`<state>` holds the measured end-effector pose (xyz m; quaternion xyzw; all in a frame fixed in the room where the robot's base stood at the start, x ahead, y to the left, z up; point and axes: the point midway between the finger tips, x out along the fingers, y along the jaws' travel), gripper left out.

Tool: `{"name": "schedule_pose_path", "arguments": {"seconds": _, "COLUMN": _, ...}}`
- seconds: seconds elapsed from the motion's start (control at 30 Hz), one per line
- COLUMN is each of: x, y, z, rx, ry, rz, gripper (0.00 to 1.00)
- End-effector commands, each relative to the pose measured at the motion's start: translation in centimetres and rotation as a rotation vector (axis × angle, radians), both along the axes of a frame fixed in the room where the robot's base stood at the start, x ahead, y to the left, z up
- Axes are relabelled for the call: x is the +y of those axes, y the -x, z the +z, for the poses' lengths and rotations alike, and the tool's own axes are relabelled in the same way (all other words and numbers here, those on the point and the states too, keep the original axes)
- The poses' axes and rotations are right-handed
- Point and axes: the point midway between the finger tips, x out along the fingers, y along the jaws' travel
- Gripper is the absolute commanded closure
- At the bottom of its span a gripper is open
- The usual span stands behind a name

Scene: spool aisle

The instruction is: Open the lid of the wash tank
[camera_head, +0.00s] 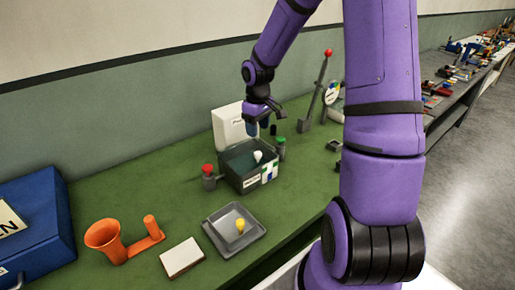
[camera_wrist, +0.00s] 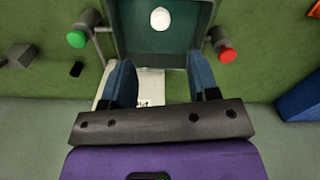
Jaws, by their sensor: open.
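The wash tank (camera_head: 232,170) is a dark grey box on the green bench, with a white knob-like thing (camera_head: 258,156) inside. Its white lid (camera_head: 228,122) stands up at the back edge, so the tank is open. My gripper (camera_head: 262,129) is open, above the tank's back side and just right of the lid in the head view. In the wrist view, the white lid (camera_wrist: 150,86) shows between my two blue fingers (camera_wrist: 161,82), and the tank interior (camera_wrist: 135,40) lies beyond them. I cannot tell whether a finger touches the lid.
A red-topped post (camera_head: 208,177) and a green-topped post (camera_head: 281,148) flank the tank. A red-tipped lever (camera_head: 316,88) stands behind to the right. A grey tray (camera_head: 213,238), white block (camera_head: 182,258), orange funnel (camera_head: 103,238) and blue box (camera_head: 35,225) are nearer.

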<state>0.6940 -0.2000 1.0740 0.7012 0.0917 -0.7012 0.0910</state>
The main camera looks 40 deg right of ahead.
Motion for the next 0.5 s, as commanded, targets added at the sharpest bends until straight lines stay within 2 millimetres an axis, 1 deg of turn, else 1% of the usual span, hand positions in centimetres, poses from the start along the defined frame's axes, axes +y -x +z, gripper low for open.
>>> {"name": "schedule_pose_path", "arguments": {"seconds": 0.17, "x": 0.1, "y": 0.1, "z": -2.4, "rx": 0.003, "ry": -0.002, "rz": 0.002, "gripper": 0.45}}
{"name": "schedule_pose_path", "arguments": {"seconds": 0.3, "x": 0.1, "y": 0.1, "z": -5.0, "rx": 0.004, "ry": -0.001, "rz": 0.002, "gripper": 0.45}}
{"name": "schedule_pose_path", "arguments": {"seconds": 0.5, "x": 0.1, "y": 0.1, "z": -8.1, "rx": 0.003, "ry": 0.000, "rz": 0.002, "gripper": 0.45}}
